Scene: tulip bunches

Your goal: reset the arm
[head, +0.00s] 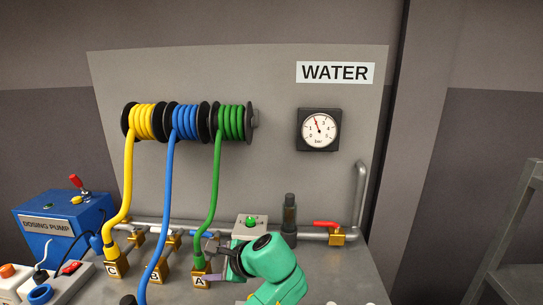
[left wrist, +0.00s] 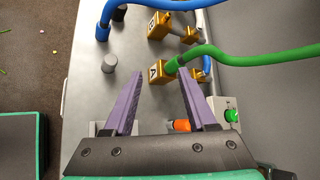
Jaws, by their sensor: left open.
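My left gripper (head: 207,262) is at the bench in the head view, at the end of my green arm. In the left wrist view its two purple fingers (left wrist: 162,82) are wide apart with nothing held between them. The brass block marked A (head: 201,279) is just beyond the fingertips, with the green hose (head: 214,190) running down into it. The block also shows in the left wrist view (left wrist: 156,73), where the green hose (left wrist: 225,52) leads off to the right. I cannot tell whether a finger touches the block or hose. My right gripper is not in view.
The yellow hose (head: 128,180) runs to block C (head: 112,268). The blue hose (head: 168,190) passes block B (head: 156,276) toward the front. A blue dosing pump (head: 50,245) stands left. A pressure gauge (head: 319,130) and red-handled valve (head: 328,225) are right.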

